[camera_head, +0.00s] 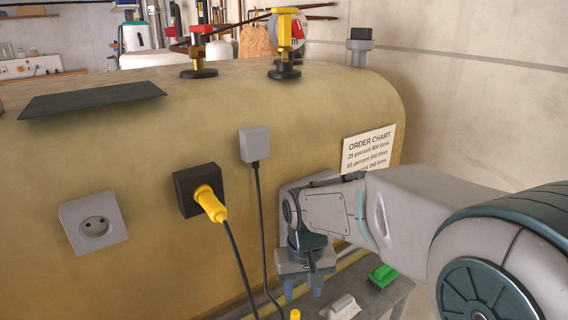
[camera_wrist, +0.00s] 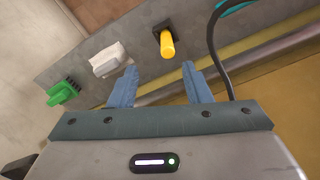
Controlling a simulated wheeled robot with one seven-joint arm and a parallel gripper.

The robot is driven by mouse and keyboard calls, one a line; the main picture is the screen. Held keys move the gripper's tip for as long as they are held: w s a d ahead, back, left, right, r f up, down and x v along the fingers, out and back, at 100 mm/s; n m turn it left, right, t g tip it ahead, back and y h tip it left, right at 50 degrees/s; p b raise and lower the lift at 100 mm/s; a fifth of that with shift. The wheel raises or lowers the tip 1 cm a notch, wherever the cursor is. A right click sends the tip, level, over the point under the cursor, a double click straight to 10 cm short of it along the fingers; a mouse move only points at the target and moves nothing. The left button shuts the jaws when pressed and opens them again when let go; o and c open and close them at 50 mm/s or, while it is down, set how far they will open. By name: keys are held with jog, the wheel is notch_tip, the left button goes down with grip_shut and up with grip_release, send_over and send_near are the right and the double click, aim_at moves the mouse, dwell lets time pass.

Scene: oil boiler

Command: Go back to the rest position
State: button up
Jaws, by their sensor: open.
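My gripper (camera_head: 303,285) points down beside the tank's front, at the end of my bent arm. In the wrist view my gripper (camera_wrist: 160,88) has its two blue-grey fingers spread apart with nothing between them. The tan tank (camera_head: 240,110) stands behind it. Below, on a grey shelf (camera_head: 392,298), lie a white block-like item (camera_head: 341,307) and a green brush (camera_head: 382,275). A yellow-handled item (camera_wrist: 166,42) on the shelf lies beyond the fingertips in the wrist view.
A yellow plug (camera_head: 211,204) sits in a black socket (camera_head: 188,187). A grey socket (camera_head: 93,222) and a grey box (camera_head: 254,144) with a hanging cable are on the tank. An order chart sign (camera_head: 367,150) is partly behind my arm.

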jog(key=s+d+r+m+t, duration=0.2)
jog(key=s+d+r, duration=0.1)
jog(key=s+d, duration=0.7)
jog(key=shift+s+d+t, duration=0.25)
jog(key=shift+s+t, duration=0.15)
jog(key=shift+s, duration=0.35)
